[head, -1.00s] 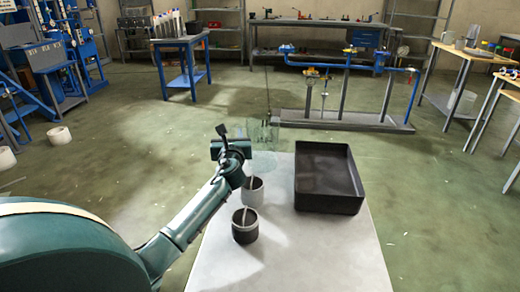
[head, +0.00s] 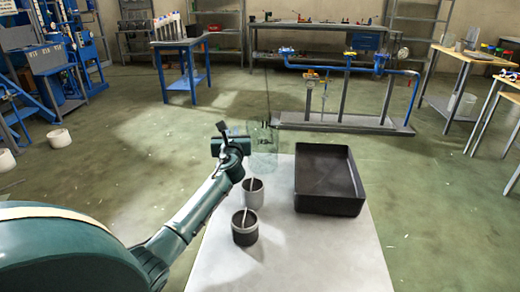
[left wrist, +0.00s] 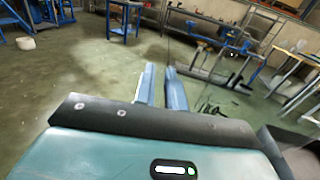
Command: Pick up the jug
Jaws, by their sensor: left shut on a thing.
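The jug (head: 264,147) is a clear, see-through vessel at the far end of the white table, left of the black tray, in the head view. My left gripper (head: 246,146) reaches it from the left and is shut on it. The jug's outline is faint, and I cannot tell whether its base touches the table. In the left wrist view the two blue-grey fingers (left wrist: 160,88) stand close together with a narrow gap; the jug cannot be made out clearly there. My right gripper is not in view.
A grey cup (head: 253,193) and a dark cup (head: 245,228), each with a stick in it, stand on the white table (head: 310,250) close to my left arm. A deep black tray (head: 329,180) sits at the right. The table's front right is clear.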

